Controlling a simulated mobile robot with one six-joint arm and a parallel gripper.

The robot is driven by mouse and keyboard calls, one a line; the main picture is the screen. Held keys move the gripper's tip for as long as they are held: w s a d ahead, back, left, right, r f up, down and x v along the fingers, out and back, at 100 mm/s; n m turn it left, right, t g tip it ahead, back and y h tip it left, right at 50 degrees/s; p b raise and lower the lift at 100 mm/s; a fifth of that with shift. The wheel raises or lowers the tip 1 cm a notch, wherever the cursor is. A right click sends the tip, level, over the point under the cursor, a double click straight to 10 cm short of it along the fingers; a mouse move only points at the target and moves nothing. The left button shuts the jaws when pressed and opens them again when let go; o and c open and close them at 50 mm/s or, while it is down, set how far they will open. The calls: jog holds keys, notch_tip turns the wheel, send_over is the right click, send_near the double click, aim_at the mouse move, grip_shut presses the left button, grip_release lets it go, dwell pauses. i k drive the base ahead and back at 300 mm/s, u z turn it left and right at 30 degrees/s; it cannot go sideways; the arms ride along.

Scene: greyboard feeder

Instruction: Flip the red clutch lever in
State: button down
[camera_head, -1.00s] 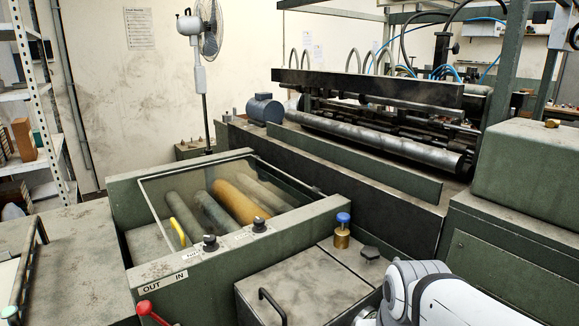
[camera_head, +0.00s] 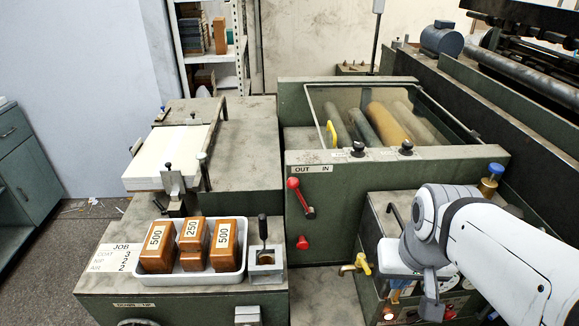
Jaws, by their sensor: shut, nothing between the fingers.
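The red clutch lever (camera_head: 301,198) is on the green front panel of the roller unit, left of centre. Its red ball knob is up and to the left, under the word OUT on the white OUT / IN label (camera_head: 312,169). Its dark arm slants down to a pivot at the lower right. My gripper (camera_head: 431,309) hangs at the end of my white arm at the lower right. It is shut and empty, well apart from the lever, in front of the control box. Its fingertips are small and seen edge-on.
A second red knob (camera_head: 302,242) sits below the lever. A white tray (camera_head: 195,278) of numbered brown weights stands at the lower left. Open space lies before the panel.

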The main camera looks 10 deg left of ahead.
aim_at(292, 183)
jog(key=u, duration=0.55)
jog(key=k, duration=1.35)
jog(key=u, duration=0.5)
jog(key=i, duration=1.95)
jog(key=z, duration=0.75)
